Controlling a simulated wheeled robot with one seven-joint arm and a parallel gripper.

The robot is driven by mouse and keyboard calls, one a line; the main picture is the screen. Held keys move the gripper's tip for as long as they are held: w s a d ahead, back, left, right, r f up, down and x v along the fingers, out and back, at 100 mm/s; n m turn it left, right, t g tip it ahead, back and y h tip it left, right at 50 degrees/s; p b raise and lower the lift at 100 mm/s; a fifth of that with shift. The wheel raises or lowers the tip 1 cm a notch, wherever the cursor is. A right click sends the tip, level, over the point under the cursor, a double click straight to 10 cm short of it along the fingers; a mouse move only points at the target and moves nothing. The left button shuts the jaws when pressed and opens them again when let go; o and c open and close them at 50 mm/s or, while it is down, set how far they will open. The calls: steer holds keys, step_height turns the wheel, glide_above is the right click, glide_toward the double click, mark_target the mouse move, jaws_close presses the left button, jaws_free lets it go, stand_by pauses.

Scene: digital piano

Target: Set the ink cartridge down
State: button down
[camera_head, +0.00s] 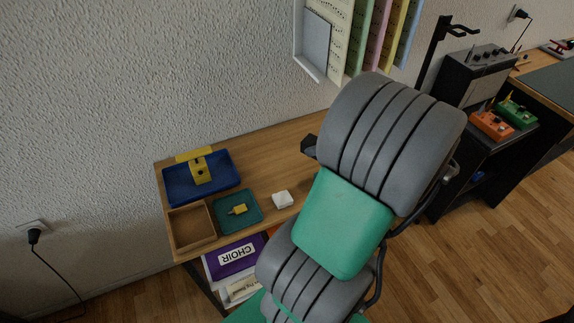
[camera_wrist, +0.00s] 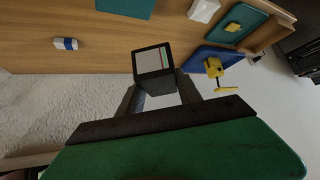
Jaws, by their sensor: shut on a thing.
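The ink cartridge (camera_wrist: 153,62) is a dark box with a pale label, held between the two fingers of my gripper (camera_wrist: 159,92) in the wrist view. My gripper is shut on it, above the wooden desk top (camera_wrist: 105,45). I cannot tell how high it is held. In the head view my arm hides most of the gripper; a small dark piece (camera_head: 309,146) shows at the arm's left edge, and I cannot tell whether it is gripper or cartridge.
On the desk's left are a blue tray (camera_head: 222,185) with a yellow object (camera_head: 200,168), a wooden open box (camera_head: 192,228), a teal tray (camera_head: 223,222) with a yellow piece, and a white block (camera_head: 282,200). A white-and-blue eraser-like block (camera_wrist: 66,43) lies apart. Bare desk shows between.

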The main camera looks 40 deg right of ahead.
steer(key=shift+s+d+f, duration=0.1)
steer(key=shift+s+d, duration=0.4)
steer(key=shift+s, duration=0.15)
glide_toward(278, 157)
step_height(278, 157, up, 5)
steer(key=x, duration=0.6)
steer(key=shift+s+d+f+p, duration=0.15)
steer(key=shift+s+f+p, duration=0.15)
steer(key=shift+s+f, duration=0.1)
step_height(278, 157, down, 3)
steer(key=shift+r, duration=0.1)
steer(key=shift+d+f, duration=0.1)
steer(key=shift+f, duration=0.15)
steer(key=c, duration=0.8)
jaws_free()
